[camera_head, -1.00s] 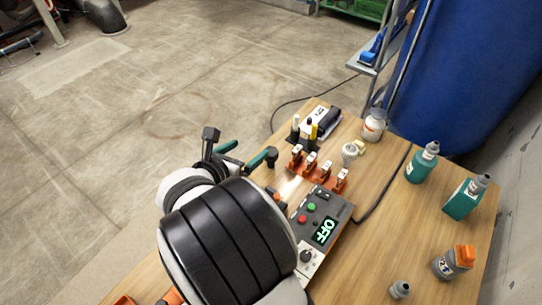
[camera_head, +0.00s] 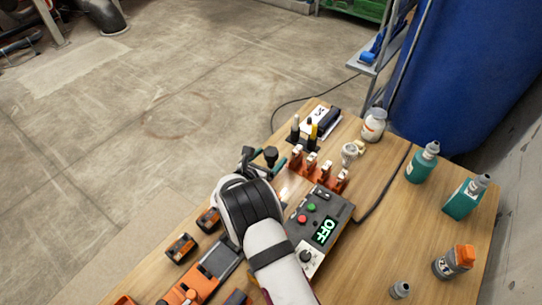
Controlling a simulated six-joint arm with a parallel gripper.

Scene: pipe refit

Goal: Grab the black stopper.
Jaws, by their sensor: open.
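The black stopper (camera_head: 271,152) is a small dark piece with a rounded top, near the left edge of the wooden table, left of the orange rack. My gripper (camera_head: 270,158) is open, with its green-tipped fingers apart. In this view one finger shows left of the stopper and the other at its lower right. The stopper appears between them or just beyond them; I cannot tell the depth, nor any contact. The stopper's lower part is partly hidden by the gripper.
An orange rack with several white-topped pieces (camera_head: 326,176) stands close on the right. A control box (camera_head: 313,214) with an OFF display lies beside my arm. Dark and yellow markers (camera_head: 312,133) stand behind.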

